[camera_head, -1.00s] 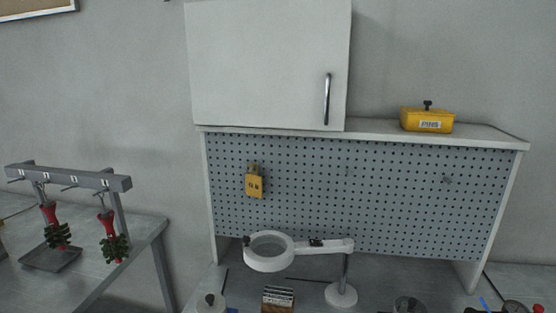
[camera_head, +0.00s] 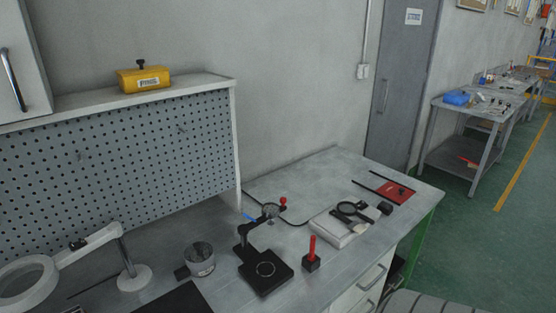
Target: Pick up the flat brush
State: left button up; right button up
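I cannot make out the flat brush for certain. A white slab or box (camera_head: 328,231) on the right part of the workbench carries a dark round-headed magnifier (camera_head: 349,208) and other small dark and pale items. A pale, flat-ended piece (camera_head: 358,228) at its front edge may be the brush, but it is too small to tell. Neither of my grippers is in view.
The grey bench (camera_head: 300,185) also holds a metal pot (camera_head: 200,260), a black stand (camera_head: 265,272), a red-handled tool in a black block (camera_head: 312,254), a red plate (camera_head: 396,193) and a ring lamp (camera_head: 25,282). A yellow box (camera_head: 145,79) sits on the shelf.

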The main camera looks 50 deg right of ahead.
aim_at(356, 226)
jog(key=z, duration=2.15)
jog(key=i+l, duration=0.4)
jog(key=l, duration=0.15)
jog(key=i+l, duration=0.4)
jog(key=l, duration=0.15)
